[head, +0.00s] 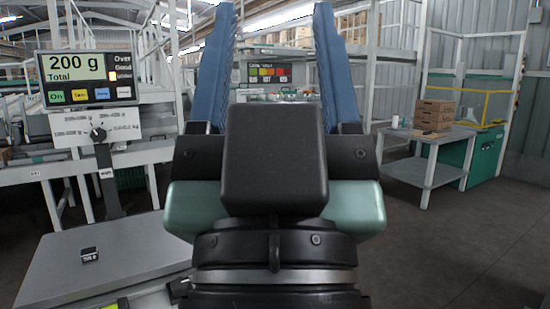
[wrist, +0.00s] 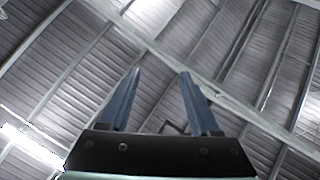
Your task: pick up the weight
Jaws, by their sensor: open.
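The weight (head: 89,254) is a small dark block with a pale label. It sits on the grey scale plate (head: 140,258) at the lower left of the head view. My gripper (head: 268,15) stands upright in the middle of the head view, its two blue fingers spread apart with nothing between them. It is to the right of the weight and well apart from it. In the wrist view my gripper (wrist: 160,75) is also open and empty, pointing at the roof. The weight is not in the wrist view.
A grey side table (head: 426,150) with stacked brown boxes (head: 433,115) stands at the right. The floor (head: 450,240) at the right front is clear.

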